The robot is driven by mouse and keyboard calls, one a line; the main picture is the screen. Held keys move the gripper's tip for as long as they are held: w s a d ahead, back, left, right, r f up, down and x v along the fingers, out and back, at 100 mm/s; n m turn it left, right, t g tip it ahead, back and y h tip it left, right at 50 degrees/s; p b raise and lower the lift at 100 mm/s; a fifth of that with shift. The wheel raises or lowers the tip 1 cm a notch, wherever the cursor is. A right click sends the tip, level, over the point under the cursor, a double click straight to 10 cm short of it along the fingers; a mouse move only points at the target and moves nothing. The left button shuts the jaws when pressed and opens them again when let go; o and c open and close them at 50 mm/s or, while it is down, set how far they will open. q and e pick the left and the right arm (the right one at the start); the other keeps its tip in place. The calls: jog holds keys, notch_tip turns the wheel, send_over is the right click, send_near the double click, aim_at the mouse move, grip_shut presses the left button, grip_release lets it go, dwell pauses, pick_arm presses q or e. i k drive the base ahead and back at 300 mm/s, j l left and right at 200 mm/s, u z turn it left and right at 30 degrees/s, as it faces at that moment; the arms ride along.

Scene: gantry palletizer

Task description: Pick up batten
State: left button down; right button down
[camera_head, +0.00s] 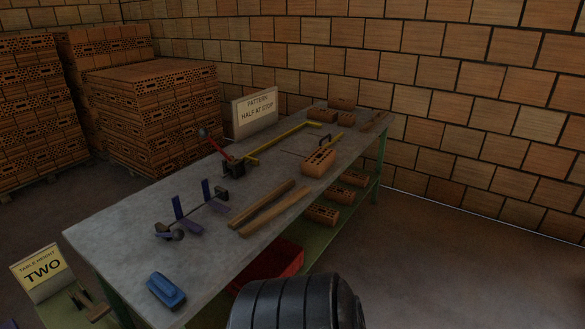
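Two long wooden battens lie side by side near the middle of the grey-topped table (125,233). The left batten (262,204) and the right batten (275,209) run slantwise, with a narrow gap between them. Nothing touches them from above. More thin wooden strips (374,120) lie at the table's far right end. Neither of my grippers shows in the head view. A dark ribbed rounded part at the bottom edge hides the floor there.
Left of the battens is a blue clamp-like tool (180,208). A blue block (166,290) lies at the near end. A perforated brick (319,162), a red-handled tool (217,148) and a yellow bar (275,139) lie farther back. A red bin (275,262) sits underneath.

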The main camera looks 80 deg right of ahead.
aim_at(247, 230)
jog(key=z, duration=2.6)
